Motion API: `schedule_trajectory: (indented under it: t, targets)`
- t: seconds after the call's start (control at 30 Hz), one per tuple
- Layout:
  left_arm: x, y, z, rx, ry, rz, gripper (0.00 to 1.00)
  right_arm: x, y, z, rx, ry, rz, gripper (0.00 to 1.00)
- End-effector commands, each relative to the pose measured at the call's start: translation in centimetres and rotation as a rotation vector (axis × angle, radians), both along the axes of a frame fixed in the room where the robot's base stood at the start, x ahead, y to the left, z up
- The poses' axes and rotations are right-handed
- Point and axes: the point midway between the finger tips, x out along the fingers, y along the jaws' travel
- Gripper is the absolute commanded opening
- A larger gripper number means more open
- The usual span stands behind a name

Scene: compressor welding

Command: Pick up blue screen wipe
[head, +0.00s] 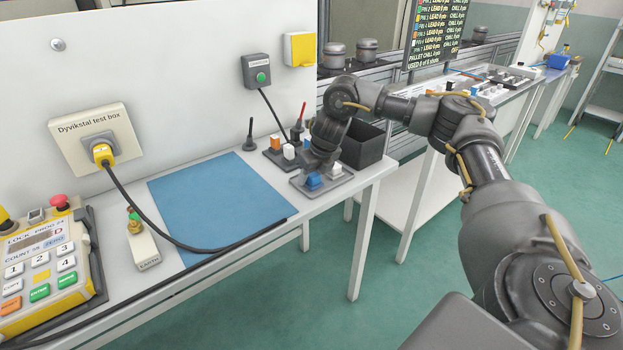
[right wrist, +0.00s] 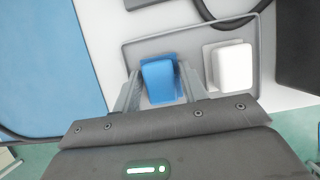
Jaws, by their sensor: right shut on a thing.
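The blue screen wipe (head: 314,181) is a small blue block at the left of a grey tray (head: 345,183) near the right end of the table. It also shows in the right wrist view (right wrist: 159,80). My right gripper (right wrist: 160,85) reaches down over the tray, its fingers on both sides of the blue block and shut on it. The block still appears to be at the tray; I cannot tell whether it touches it. A white block (head: 336,168) stands beside it on the same tray, to its right in the right wrist view (right wrist: 232,66). My left gripper is not in view.
Behind the tray is a dark holder (head: 289,160) with orange and white blocks. A black open bin (head: 362,146) stands to the right. A blue mat (head: 215,207) lies left, crossed by a black cable. A yellow control box (head: 42,262) is at far left.

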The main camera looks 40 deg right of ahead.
Motion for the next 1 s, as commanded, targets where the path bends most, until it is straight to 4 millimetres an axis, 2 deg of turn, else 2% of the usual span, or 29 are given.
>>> schedule_trajectory:
  t: [0.27,0.43,0.47,0.53,0.6,0.7,1.0]
  targets:
    - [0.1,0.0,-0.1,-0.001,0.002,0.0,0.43,0.1,0.0,1.0,0.0,-0.002,0.0,0.21]
    - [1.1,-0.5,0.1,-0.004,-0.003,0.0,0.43,0.1,0.2,3.5,0.002,-0.005,0.002,0.21]
    - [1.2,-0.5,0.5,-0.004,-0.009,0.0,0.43,-0.2,0.7,4.2,0.001,-0.005,0.006,0.21]
    - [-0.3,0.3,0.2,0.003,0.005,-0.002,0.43,-0.9,1.7,5.7,-0.002,-0.006,0.007,0.21]
    - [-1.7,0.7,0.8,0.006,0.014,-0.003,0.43,-1.6,2.8,7.8,-0.003,-0.007,0.009,0.21]
    - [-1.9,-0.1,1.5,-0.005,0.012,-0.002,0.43,-2.7,4.5,10.1,-0.004,-0.007,0.008,0.21]
    - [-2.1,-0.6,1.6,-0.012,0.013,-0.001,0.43,-6.1,10.0,12.1,-0.003,-0.002,0.006,0.21]
